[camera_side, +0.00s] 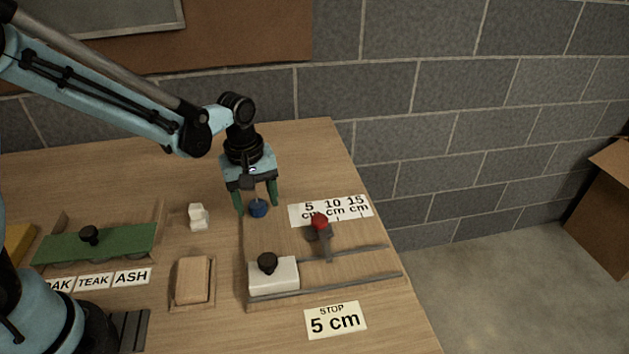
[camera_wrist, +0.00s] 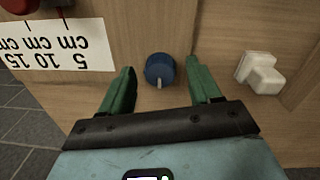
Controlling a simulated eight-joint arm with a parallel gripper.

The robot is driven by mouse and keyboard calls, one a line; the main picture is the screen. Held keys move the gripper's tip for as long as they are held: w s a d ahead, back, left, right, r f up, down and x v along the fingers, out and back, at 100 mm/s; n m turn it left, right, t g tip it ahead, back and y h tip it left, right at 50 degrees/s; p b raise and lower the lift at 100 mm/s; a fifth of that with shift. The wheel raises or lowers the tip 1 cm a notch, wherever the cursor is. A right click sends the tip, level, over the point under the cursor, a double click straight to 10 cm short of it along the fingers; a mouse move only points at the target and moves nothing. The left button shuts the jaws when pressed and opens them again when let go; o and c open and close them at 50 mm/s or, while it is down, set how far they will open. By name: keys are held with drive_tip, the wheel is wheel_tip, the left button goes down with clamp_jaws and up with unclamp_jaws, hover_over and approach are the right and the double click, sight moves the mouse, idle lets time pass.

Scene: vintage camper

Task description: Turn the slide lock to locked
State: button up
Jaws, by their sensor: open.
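A round blue knob (camera_side: 258,209), which looks like the slide lock, sits at the back left corner of the wooden slide board (camera_side: 285,225). In the wrist view the knob (camera_wrist: 159,68) has a pale pointer line that points toward the bottom of the picture. No lock labels are readable beside it. My gripper (camera_side: 256,199) is over the knob, pointing down, with green fingers apart. In the wrist view my gripper's fingers (camera_wrist: 161,80) stand on either side of the knob, with gaps on both sides. Whether the fingertips reach down to its level is unclear.
On the board are a white slide block (camera_side: 274,278) with a black knob, metal rails (camera_side: 340,284), and a red-knobbed stop (camera_side: 320,222) by the 5, 10, 15 cm scale (camera_side: 350,207). A white block (camera_side: 198,217) and a wooden block (camera_side: 192,280) lie left.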

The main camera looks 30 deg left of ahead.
drive_tip(key=shift+f, duration=0.25)
drive_tip(key=c, duration=1)
drive_tip(key=shift+c, duration=0.2)
